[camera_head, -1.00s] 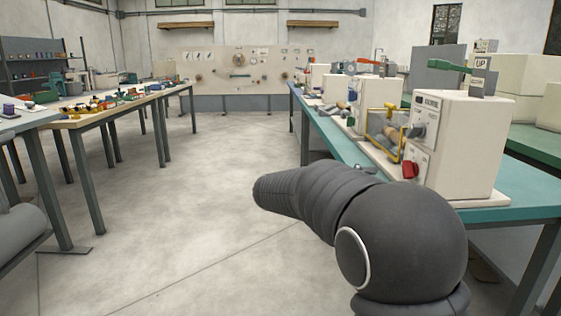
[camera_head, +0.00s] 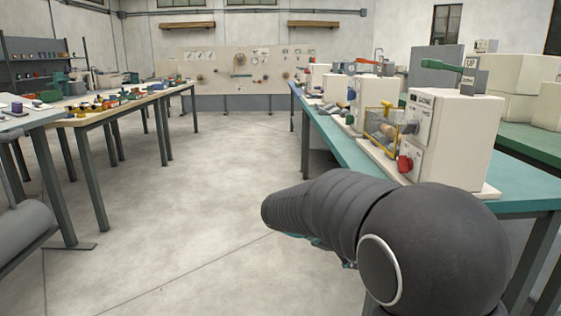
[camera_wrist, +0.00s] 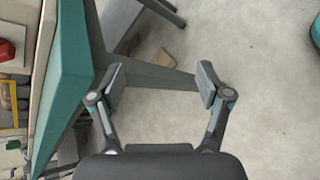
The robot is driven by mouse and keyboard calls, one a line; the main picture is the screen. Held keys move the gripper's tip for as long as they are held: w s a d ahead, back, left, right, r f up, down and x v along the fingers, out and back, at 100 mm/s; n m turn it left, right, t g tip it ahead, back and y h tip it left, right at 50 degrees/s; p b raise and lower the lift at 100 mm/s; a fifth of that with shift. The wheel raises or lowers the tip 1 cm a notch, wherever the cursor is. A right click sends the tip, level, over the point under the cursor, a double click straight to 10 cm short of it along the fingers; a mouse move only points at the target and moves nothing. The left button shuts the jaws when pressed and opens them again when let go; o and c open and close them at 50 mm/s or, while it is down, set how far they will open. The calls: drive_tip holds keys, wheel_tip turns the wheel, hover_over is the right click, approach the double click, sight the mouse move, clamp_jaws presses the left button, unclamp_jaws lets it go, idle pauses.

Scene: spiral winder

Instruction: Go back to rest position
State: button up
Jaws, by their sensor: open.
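My gripper (camera_wrist: 161,88) shows in the wrist view with its two fingers spread apart and nothing between them. It hangs over bare concrete floor beside the teal workbench (camera_wrist: 68,75). In the head view my dark arm reaches left in front of the bench, and the gripper is hidden behind it. The spiral winder (camera_head: 442,135) is a cream box on the teal bench, with a red knob (camera_head: 404,163), a yellow-framed guard (camera_head: 381,128) and a green lever (camera_head: 449,67) on top.
More machines (camera_head: 335,88) stand farther along the teal bench. A wooden table (camera_head: 92,117) with many small parts is at the left. The floor (camera_head: 215,170) between is clear. A grey cylinder (camera_head: 22,235) lies at the lower left edge.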

drive_tip(key=s+a+f+m+y, duration=0.2)
drive_tip(key=s+f+y, duration=0.25)
drive_tip(key=s, duration=0.35)
drive_tip(key=s+r+m+t+y, duration=0.1)
drive_tip(key=s+m+t+y, duration=0.1)
drive_tip(key=s, duration=0.6)
drive_tip(key=s+a+r+m+t+y, duration=0.1)
drive_tip(key=s+r+m+t+y, duration=0.1)
drive_tip(key=s+m+y, duration=0.3)
drive_tip(key=s, duration=0.4)
drive_tip(key=shift+s+r, duration=0.15)
drive_tip(key=shift+s, duration=0.05)
drive_tip(key=shift+a+y, duration=0.1)
drive_tip(key=shift+y, duration=0.15)
